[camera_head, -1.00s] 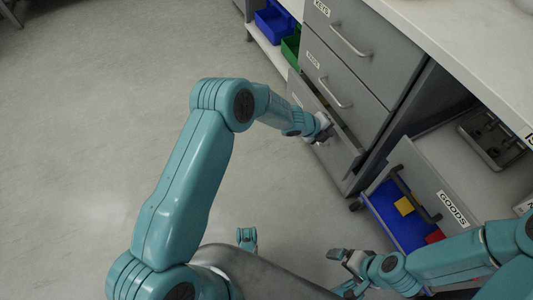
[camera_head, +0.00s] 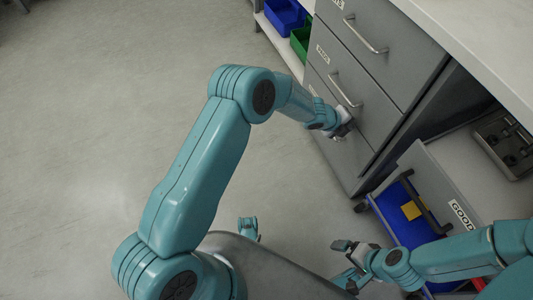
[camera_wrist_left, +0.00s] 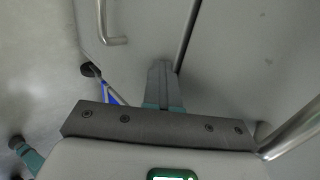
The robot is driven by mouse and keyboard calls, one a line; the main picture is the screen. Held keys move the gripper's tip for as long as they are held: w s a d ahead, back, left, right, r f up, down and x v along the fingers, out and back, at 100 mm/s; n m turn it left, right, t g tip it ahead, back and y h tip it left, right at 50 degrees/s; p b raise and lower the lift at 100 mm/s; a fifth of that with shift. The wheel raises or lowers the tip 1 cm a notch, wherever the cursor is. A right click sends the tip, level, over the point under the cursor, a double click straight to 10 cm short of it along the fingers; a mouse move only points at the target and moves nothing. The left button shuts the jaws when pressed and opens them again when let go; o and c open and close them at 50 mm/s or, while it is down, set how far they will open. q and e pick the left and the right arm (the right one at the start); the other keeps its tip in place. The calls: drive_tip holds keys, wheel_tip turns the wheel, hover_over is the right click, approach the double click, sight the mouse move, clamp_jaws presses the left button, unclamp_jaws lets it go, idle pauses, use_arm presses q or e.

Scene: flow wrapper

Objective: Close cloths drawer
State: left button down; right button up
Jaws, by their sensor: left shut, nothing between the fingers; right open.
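The grey cabinet's lowest drawer (camera_head: 352,156) looks flush with the cabinet front. Its label is hidden behind my left arm, so I cannot read which drawer it is. My left gripper (camera_head: 344,124) is shut and empty, at or very near the drawer's front; contact is not clear. In the left wrist view its closed fingers (camera_wrist_left: 162,85) point at grey drawer fronts, beside a dark seam, with a bar handle (camera_wrist_left: 116,40) to the left. My right gripper (camera_head: 343,262) is open and empty, low in the head view, away from the cabinet.
Two upper drawers with bar handles (camera_head: 365,35) are shut. Blue and green bins sit on a shelf behind. The floor at left is clear.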

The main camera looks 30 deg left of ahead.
use_arm(q)
drive_tip(key=shift+w+d+r, duration=0.15)
drive_tip(key=shift+d+r, duration=0.15)
drive_tip(key=shift+r, duration=0.1)
drive_tip(key=p+v, duration=0.2)
drive_tip(key=v, duration=1.4)
drive_tip(key=shift+s+a+f, duration=0.25)
drive_tip(key=shift+a, duration=0.05)
drive_tip(key=shift+s+a, duration=0.1)
